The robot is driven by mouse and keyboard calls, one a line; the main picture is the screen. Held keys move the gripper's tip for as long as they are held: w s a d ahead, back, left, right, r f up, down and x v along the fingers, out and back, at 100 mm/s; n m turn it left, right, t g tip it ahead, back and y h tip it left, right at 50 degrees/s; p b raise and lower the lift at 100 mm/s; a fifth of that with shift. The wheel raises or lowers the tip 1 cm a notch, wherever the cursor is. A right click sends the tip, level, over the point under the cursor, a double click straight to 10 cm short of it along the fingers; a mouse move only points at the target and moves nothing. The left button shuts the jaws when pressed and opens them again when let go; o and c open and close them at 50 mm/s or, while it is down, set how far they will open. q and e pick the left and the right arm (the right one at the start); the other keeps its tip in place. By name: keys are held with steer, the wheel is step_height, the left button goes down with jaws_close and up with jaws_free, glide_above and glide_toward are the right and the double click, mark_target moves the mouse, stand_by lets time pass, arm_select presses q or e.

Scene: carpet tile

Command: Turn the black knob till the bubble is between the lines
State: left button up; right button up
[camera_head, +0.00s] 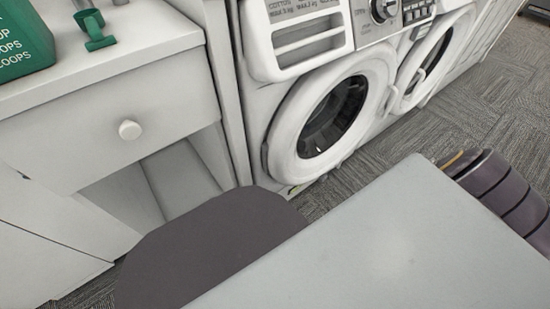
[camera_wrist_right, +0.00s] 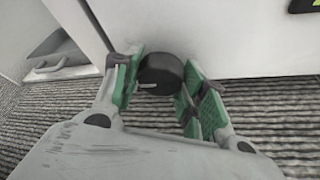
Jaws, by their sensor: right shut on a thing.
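The black knob (camera_wrist_right: 160,74) is in the middle of the right wrist view, low against a white front panel. My right gripper (camera_wrist_right: 162,85), with green finger pads, has one finger on each side of it and is shut on it. A small yellow-green patch with a dark edge, perhaps the level, shows at the top right corner of the right wrist view; a similar small patch shows at the foot of the nearer washing machine in the head view. No bubble or lines can be made out. The knob and right gripper cannot be seen in the head view. My left gripper is not in view.
Two white washing machines (camera_head: 325,118) stand side by side. A white cabinet (camera_head: 95,125) with a round drawer knob (camera_head: 130,130) is on the left. Grey carpet (camera_head: 480,110) is open at right.

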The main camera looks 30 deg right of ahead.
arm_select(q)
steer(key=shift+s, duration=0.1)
arm_select(e)
steer(key=o, duration=1)
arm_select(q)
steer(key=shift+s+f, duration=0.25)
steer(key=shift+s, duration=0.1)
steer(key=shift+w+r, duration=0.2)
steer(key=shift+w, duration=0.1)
arm_select(e)
steer(key=shift+s+d, duration=0.1)
steer(key=shift+s, duration=0.2)
